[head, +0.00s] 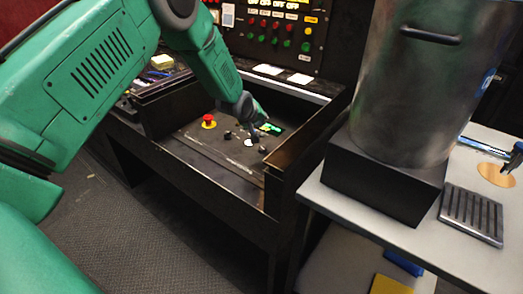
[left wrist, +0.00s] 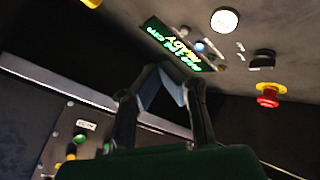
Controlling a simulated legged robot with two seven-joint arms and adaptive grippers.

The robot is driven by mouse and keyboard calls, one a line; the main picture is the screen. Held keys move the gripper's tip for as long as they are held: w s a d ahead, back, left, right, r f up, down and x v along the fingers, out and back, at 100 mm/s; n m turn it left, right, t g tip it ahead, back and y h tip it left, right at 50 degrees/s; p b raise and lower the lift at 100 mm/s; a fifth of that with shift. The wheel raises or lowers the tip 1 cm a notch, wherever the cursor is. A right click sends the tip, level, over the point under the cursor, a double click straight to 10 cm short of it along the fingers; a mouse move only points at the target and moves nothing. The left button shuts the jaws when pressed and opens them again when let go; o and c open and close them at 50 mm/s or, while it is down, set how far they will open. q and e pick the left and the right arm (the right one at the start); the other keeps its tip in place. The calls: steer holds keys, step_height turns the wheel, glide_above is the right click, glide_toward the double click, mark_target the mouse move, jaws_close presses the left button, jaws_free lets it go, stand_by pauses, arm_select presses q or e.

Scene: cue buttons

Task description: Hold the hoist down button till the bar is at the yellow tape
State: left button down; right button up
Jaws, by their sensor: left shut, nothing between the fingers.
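My left gripper (head: 256,134) reaches down over the dark console from the left and is shut and empty. In the left wrist view its fingertips (left wrist: 168,72) meet just in front of a green-lit display (left wrist: 180,42). I cannot tell whether they touch anything. A white round button (left wrist: 225,19), a small blue-lit button (left wrist: 199,46) and a black knob (left wrist: 262,58) are on the console face. No label reads clearly as hoist down. I make out neither the bar nor the yellow tape. A dark tip (head: 513,158) at the right edge may be my right gripper, mostly cut off.
A red emergency button (head: 208,120) on a yellow base stands left of the gripper on the console. An upright panel (head: 280,35) with several red and green buttons is behind. A large metal cylinder (head: 410,90) and a slotted grate (head: 472,214) are on the right bench.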

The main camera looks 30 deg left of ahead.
mark_target(262, 149)
arm_select(q)
steer(key=f+b, duration=0.2)
steer(key=f, duration=0.1)
steer(key=d+f+b, duration=0.1)
steer(key=f+b, duration=0.2)
steer(key=shift+d+f, duration=0.2)
steer(key=shift+f, duration=0.45)
steer(key=shift+a+f, duration=0.2)
steer(key=shift+a, duration=0.05)
steer(key=shift+a+f, duration=0.1)
steer(key=shift+a, duration=0.2)
steer(key=shift+d, duration=0.45)
steer(key=shift+a, duration=0.35)
steer(key=shift+d, duration=0.25)
steer(key=shift+f+b, duration=0.25)
steer(key=shift+b, duration=0.05)
steer(key=shift+a, duration=0.15)
